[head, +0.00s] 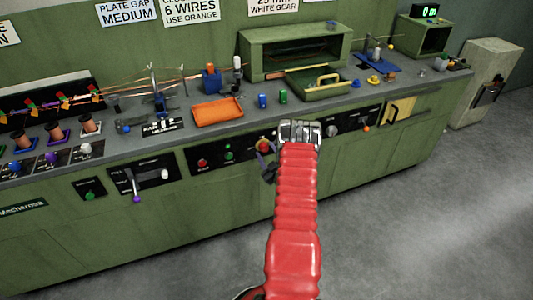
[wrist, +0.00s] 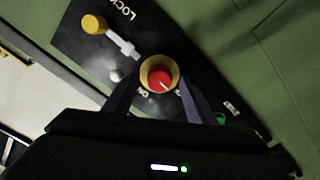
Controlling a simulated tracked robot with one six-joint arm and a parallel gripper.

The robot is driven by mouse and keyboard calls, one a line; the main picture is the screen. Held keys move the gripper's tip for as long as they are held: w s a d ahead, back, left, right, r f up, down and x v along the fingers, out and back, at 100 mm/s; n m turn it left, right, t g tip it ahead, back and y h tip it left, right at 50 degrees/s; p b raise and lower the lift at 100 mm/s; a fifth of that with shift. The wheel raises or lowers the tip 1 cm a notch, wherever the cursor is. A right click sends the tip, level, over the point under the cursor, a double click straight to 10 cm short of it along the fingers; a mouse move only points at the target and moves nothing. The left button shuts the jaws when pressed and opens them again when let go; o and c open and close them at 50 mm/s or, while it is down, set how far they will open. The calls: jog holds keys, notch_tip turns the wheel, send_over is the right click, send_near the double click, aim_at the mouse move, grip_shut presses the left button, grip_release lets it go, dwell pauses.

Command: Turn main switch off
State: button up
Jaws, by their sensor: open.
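The main switch appears to be the red rotary knob (wrist: 160,78) with a yellow ring, on a black panel in the wrist view. A pale pointer line marks its face; small lettering beside it is partly hidden. It also shows in the head view as a red and yellow knob (head: 263,145) on the bench front. My gripper (wrist: 159,88) is open, with one dark finger on each side of the knob. I cannot tell whether the fingers touch it. In the head view my gripper (head: 268,166) is just below the knob, partly hidden by my red arm.
A yellow-knobbed lever (wrist: 95,24) lies beside the switch, near lettering reading "LOCK". In the head view, a red button (head: 202,163) and green button (head: 228,155) sit left of the switch. A purple-tipped lever (head: 133,185) sticks out farther left. The floor in front is clear.

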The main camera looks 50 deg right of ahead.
jog(key=v, duration=1.3)
jog(key=shift+s+a, duration=0.15)
jog(key=shift+s, duration=0.15)
jog(key=shift+f, duration=0.1)
